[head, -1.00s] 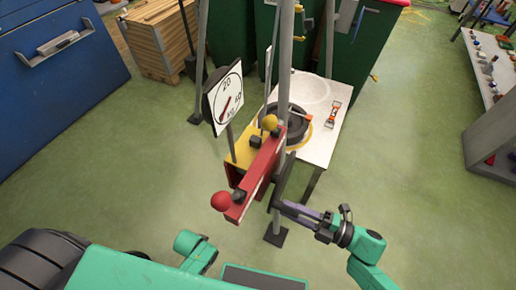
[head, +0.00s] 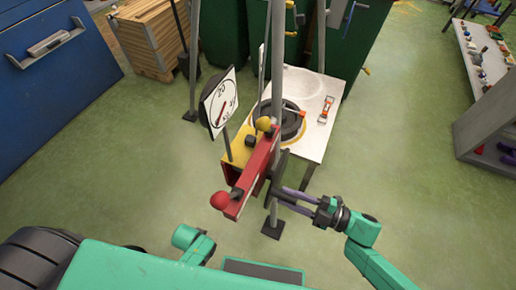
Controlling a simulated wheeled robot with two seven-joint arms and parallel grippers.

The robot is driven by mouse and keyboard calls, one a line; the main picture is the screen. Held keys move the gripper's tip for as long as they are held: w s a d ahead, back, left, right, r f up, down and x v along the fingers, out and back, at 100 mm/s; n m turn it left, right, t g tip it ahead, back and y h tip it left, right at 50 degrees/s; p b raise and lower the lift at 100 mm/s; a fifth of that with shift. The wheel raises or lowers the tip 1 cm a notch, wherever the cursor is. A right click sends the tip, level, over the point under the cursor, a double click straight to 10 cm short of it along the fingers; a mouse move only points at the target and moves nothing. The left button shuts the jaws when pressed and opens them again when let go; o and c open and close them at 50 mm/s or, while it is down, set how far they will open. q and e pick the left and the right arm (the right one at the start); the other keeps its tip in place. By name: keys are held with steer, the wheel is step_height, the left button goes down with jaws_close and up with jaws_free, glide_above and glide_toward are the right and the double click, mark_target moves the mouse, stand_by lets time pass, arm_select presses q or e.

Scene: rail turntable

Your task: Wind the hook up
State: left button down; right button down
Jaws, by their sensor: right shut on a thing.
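A red beam-like housing (head: 250,183) with a red ball knob (head: 220,200) and a yellow ball knob (head: 264,123) stands in front of me on a post frame. My right gripper (head: 277,190) reaches in from the right and is shut at the dark crank (head: 279,168) on the housing's right side. The exact grip is small and partly hidden. A white dial (head: 220,103) with a red needle stands to the left. Behind the housing, a dark round weight (head: 292,124) rests over a yellow ring. I cannot make out the hook. My left gripper is out of view.
A white table (head: 311,146) carries the weight and a small orange-and-grey tool (head: 327,108). Grey posts (head: 194,60) rise around it. A blue cabinet (head: 50,85) is at left, a wooden crate (head: 150,38) behind, a grey shelf (head: 488,125) at right. Green floor is open at right.

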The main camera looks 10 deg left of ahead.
steer(key=shift+w+r, duration=0.15)
steer(key=shift+r, duration=0.1)
steer(key=shift+w+d+r+m+p, duration=0.15)
steer(key=shift+w+r+m+p, duration=0.3)
steer(key=shift+r+m+p, duration=0.3)
steer(key=shift+w+d+r+m, duration=0.1)
steer(key=shift+w+r+m, duration=0.1)
steer(key=shift+w+m, duration=0.55)
steer(key=shift+c, duration=2)
jaws_free()
steer(key=shift+s+f, duration=0.1)
steer(key=shift+s, duration=0.15)
steer(key=shift+f, duration=0.1)
steer(key=shift+s, duration=0.1)
steer(key=v, duration=0.8)
